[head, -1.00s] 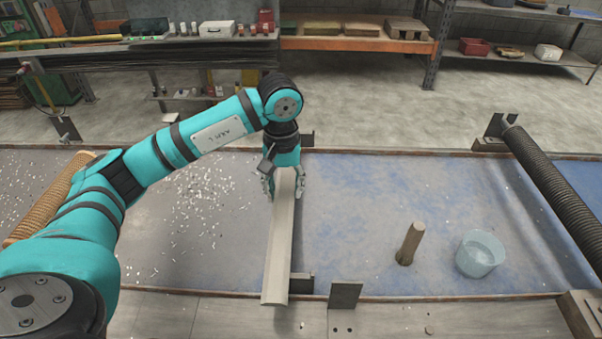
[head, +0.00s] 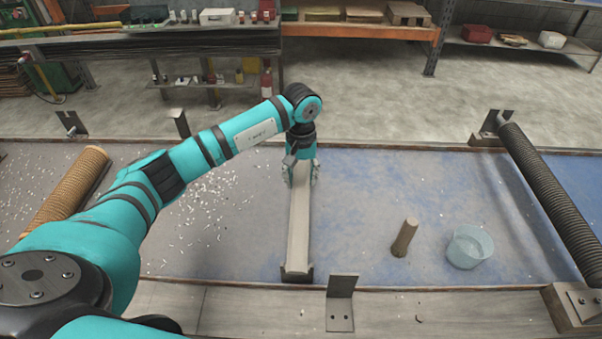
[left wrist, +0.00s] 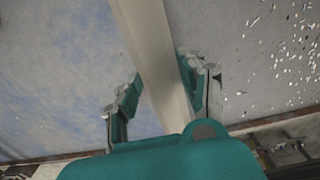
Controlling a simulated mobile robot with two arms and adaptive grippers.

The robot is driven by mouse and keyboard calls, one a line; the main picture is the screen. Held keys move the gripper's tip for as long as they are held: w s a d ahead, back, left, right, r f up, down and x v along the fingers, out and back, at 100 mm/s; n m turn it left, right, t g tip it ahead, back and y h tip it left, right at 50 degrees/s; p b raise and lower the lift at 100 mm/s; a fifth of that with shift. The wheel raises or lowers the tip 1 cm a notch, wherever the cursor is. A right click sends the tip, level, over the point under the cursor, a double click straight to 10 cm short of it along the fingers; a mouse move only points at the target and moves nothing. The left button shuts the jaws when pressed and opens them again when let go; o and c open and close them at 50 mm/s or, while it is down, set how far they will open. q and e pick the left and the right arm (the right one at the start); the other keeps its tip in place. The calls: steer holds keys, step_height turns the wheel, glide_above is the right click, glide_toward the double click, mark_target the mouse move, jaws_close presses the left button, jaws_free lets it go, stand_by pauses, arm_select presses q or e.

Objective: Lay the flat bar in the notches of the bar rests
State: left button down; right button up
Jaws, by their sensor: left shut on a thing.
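The pale grey flat bar (head: 299,232) runs lengthwise away from me over the table. My left gripper (head: 301,172) is shut on its far part; the left wrist view shows the bar (left wrist: 158,50) between the two fingers (left wrist: 163,95). The bar's near end is at a dark bar rest (head: 297,275) by the table's front edge. I cannot tell whether it sits down in the notch. The far rest is not visible, with my arm and gripper in that area. My right gripper is not in view.
A wooden peg (head: 404,238) and a clear bluish tub (head: 468,246) stand right of the bar. A dark roller (head: 550,200) lies at the right and a ribbed tan roll (head: 67,192) at the left. An upright metal plate (head: 341,287) stands at the front edge.

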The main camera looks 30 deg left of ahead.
mark_target(301, 179)
arm_select(q)
steer(key=shift+r, duration=0.1)
steer(key=c, duration=1.1)
jaws_free()
steer(key=shift+f, duration=0.2)
steer(key=o, duration=0.4)
steer(key=shift+r, duration=0.1)
steer(key=shift+r, duration=0.2)
step_height(301, 179, up, 12)
steer(key=b, duration=0.4)
steer(key=shift+f, duration=0.1)
